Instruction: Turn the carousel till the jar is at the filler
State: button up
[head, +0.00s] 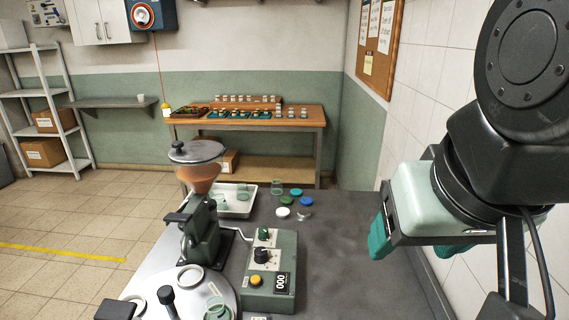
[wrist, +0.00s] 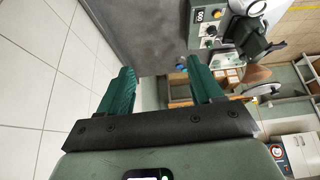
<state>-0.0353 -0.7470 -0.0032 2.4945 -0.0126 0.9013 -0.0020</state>
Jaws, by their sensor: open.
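The carousel (head: 190,308) is a round pale metal disc at the bottom of the head view, cut off by the frame edge. It has pale ring seats (head: 190,279) and an upright dark knob (head: 167,297). A greenish glass jar (head: 217,309) is at its right side, partly cut off. The filler (head: 203,222), dark green with an orange-brown hopper, stands at the carousel's far edge; the jar is apart from it. My gripper (head: 415,248) is open and empty, high at the right, away from the carousel. Its teal fingers (wrist: 159,72) show apart in the wrist view.
A control box (head: 268,272) with knobs and a display reading 000 stands right of the carousel. Behind it are a white tray (head: 238,213) with jars, coloured lids (head: 306,201) and another jar (head: 277,187). The counter's right part is clear, beside a tiled wall.

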dwell(0.4)
jog(key=w+a+r+n+g, duration=0.1)
jog(key=w+a+n+g, duration=0.1)
jog(key=w+a, duration=0.65)
jog(key=n+g, duration=0.4)
send_over(165, 290)
notch_tip(165, 290, down, 25)
notch_tip(165, 290, down, 10)
jog(key=shift+a+f, duration=0.1)
jog(key=shift+f, duration=0.15)
grip_shut()
